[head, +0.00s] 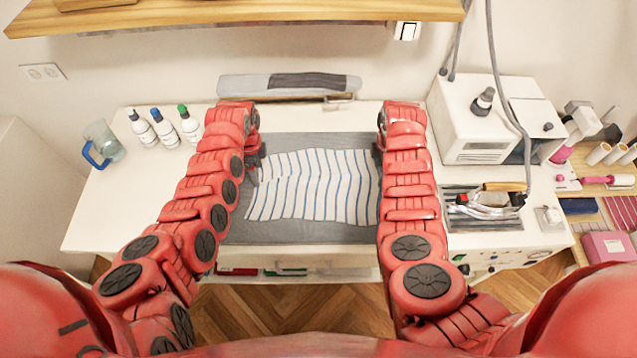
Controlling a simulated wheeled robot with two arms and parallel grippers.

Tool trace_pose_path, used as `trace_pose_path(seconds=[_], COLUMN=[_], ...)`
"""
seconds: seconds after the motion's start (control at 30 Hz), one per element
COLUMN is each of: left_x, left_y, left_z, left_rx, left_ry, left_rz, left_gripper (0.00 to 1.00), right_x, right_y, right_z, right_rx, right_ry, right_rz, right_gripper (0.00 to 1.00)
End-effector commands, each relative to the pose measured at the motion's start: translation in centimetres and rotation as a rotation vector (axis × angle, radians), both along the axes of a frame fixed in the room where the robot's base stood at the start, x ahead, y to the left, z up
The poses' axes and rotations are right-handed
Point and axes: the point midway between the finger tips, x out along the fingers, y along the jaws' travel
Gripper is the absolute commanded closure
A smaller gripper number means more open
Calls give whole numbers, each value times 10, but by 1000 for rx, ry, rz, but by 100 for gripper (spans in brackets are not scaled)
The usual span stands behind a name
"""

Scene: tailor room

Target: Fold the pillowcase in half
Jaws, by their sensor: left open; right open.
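The pillowcase (315,187) is white with blue stripes and lies spread, slightly wavy, on a grey mat (300,232) on the white table. My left gripper (256,172) is at the pillowcase's left edge, pointing down, open; its fingers are small and partly hidden by the arm. My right gripper (380,158) is at the pillowcase's upper right edge, open, and mostly hidden behind my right arm. I cannot tell whether either gripper touches the cloth.
Several bottles (165,128) and a jug with a blue handle (103,145) stand at the table's left. A padded board (290,84) lies behind the mat. A white steam unit (490,125) and an iron (485,203) stand at the right. A wooden shelf (240,12) hangs above.

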Motion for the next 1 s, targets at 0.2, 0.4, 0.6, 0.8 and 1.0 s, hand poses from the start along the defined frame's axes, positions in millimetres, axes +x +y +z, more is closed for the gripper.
trace_pose_path(seconds=[0.2, 0.4, 0.6, 0.8, 1.0], left_x=[0, 0, 0, 1, 1], left_y=[0, 0, 0, 0, 0], left_z=[0, 0, 4, 23, 43], left_rx=[0, 0, 0, 0, 0], left_ry=[0, 0, 0, -2, -3], left_rz=[0, 0, 0, 2, -1], left_gripper=[12, 0, 0, 0, 0], right_x=[0, 0, 0, 0, 0], right_y=[0, 0, 0, 0, 0], right_z=[0, 0, 2, 12, 11], right_rx=[0, 0, 0, 0, 0], right_ry=[0, 0, 0, 0, 0], right_rz=[0, 0, 0, 0, 0], right_gripper=[25, 25, 25, 25, 25])
